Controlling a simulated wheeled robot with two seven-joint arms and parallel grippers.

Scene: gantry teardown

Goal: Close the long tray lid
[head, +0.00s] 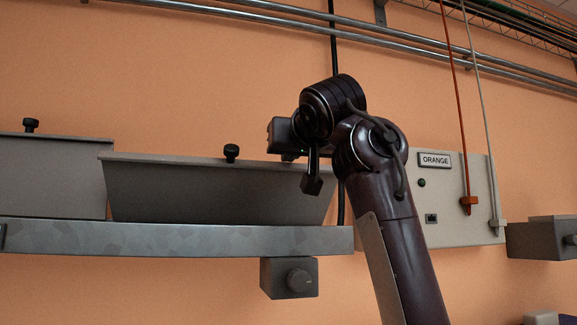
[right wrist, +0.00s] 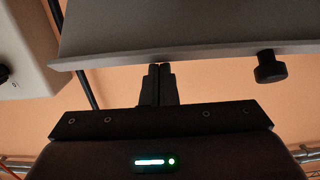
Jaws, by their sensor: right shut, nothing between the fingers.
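The long grey tray (head: 205,195) with sloping sides stands on a metal shelf. Its lid (head: 180,160) lies along the tray's top, with a black knob (head: 231,153) sticking up. Whether the lid is fully down is hard to tell. My right gripper (head: 289,156) is at the lid's right part, right of the knob, its fingers mostly hidden by the hand. In the right wrist view, which is upside down, the shut, empty fingers (right wrist: 159,70) point at the lid edge (right wrist: 200,52), with the knob (right wrist: 270,67) to their right. Contact is unclear. My left gripper is out of view.
A second grey tray (head: 50,175) stands directly left. The metal shelf (head: 170,238) runs below, with a dial box (head: 289,278) under it. A box labelled ORANGE (head: 450,200) with cables is right.

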